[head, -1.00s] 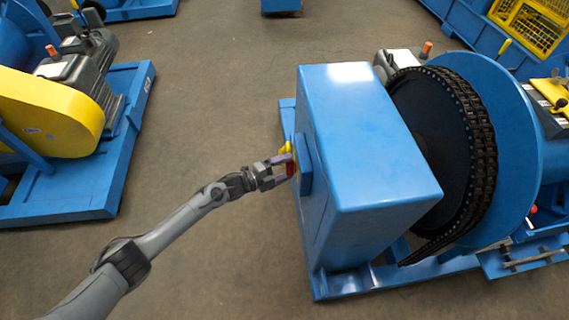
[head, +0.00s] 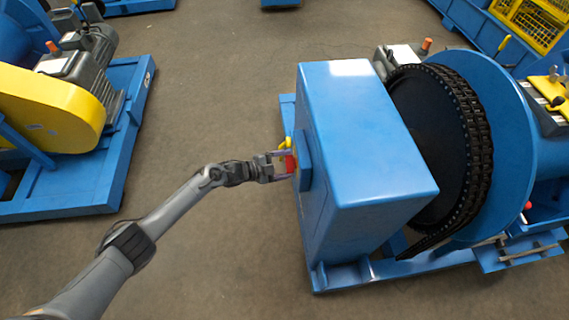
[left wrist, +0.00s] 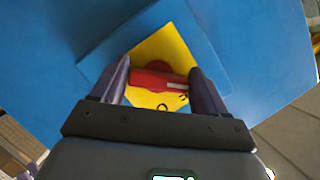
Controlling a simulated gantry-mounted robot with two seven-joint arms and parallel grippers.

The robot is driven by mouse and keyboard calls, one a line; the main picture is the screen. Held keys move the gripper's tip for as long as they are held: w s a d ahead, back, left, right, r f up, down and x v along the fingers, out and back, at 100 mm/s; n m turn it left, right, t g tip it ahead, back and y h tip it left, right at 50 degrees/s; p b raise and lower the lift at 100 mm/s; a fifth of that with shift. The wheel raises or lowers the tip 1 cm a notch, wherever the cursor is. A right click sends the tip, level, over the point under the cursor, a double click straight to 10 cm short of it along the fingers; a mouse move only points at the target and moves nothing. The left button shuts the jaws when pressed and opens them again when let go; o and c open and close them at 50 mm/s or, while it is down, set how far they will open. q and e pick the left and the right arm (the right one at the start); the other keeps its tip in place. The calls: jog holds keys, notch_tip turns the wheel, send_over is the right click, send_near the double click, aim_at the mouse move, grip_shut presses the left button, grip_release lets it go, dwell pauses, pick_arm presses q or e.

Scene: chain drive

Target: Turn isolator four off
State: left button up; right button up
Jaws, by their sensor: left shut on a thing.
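The isolator's red handle (left wrist: 158,80) sits on a yellow plate (left wrist: 165,48) on the side of a blue cabinet (head: 355,140). In the left wrist view the handle lies slightly tilted across the picture, between the two fingers. My left gripper (head: 287,163) is shut on the red handle, at the cabinet's left face. In the head view the fingers hide part of the handle. Dark marks show on the yellow plate below the handle, too small to read. No isolator number is legible. My right gripper is not in view.
A large chain wheel (head: 445,150) and a blue drum stand right of the cabinet. A machine with a yellow guard (head: 50,112) on a blue base stands at the left. Bare floor (head: 210,90) lies between them. A yellow-meshed crate (head: 528,22) is at the back right.

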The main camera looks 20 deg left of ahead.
pick_arm(q)
jog(key=o, duration=1)
jog(key=shift+c, duration=0.2)
jog(key=shift+s+a, duration=0.1)
jog(key=p+v, duration=0.4)
jog(key=v, duration=0.6)
jog(key=shift+s+a, duration=0.2)
jog(key=shift+s, duration=0.05)
jog(key=shift+r, duration=0.1)
